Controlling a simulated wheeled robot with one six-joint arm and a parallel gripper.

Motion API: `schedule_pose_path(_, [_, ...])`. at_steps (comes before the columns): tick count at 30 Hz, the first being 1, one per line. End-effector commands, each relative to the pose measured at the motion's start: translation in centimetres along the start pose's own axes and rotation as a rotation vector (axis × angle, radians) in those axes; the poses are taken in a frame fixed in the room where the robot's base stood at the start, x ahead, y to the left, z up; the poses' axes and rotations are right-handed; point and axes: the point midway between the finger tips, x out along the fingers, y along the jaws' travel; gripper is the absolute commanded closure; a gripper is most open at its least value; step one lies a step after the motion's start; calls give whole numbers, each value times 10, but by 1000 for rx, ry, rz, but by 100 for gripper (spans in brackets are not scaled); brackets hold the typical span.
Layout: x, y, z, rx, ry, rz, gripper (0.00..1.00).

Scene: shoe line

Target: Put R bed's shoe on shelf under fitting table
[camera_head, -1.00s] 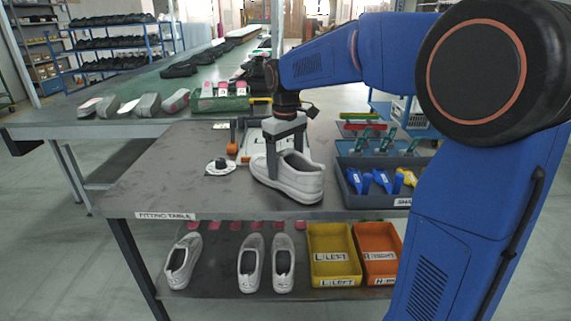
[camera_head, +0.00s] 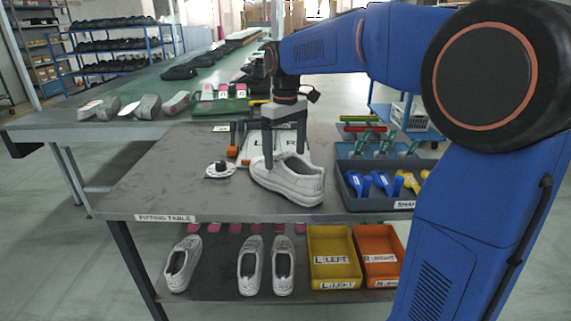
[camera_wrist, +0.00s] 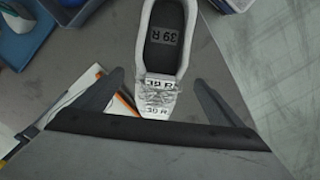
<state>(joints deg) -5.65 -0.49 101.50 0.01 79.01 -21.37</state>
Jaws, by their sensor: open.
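A white shoe (camera_head: 296,188) stands on the grey fitting table (camera_head: 160,190), near its front edge. In the wrist view the shoe (camera_wrist: 164,60) shows 39 R labels on its insole and tongue. My gripper (camera_head: 285,165) is open above and around the shoe's front part, with one finger on each side; the wrist view shows the gripper's fingers (camera_wrist: 158,80) apart from the shoe. The shelf under the table (camera_head: 215,280) holds several white shoes (camera_head: 250,265).
A yellow LEFT bin (camera_head: 333,283) and an orange RIGHT bin (camera_head: 377,275) fill the shelf's right part. A grey tray (camera_head: 375,203) with blue and yellow tools stands right of the shoe. The table's left front is clear.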

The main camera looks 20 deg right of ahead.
Motion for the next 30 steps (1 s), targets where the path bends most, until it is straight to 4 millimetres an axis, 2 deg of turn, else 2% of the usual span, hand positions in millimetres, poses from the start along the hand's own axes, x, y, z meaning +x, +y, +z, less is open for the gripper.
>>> schedule_pose_path(3, [-25, 0, -1, 0, 3, 1, 9])
schedule_pose_path(9, [-56, 0, 0, 0, 2, 1, 9])
schedule_pose_path(15, [-71, 0, 0, 0, 0, 0, 9])
schedule_pose_path(20, [-73, 0, 2, 2, 1, 1, 9])
schedule_pose_path(23, [-72, -3, 12, 14, 12, 5, 9])
schedule_pose_path(25, [-70, -6, 26, 33, 28, 11, 9])
schedule_pose_path(30, [-57, -18, 74, 101, 85, 31, 9])
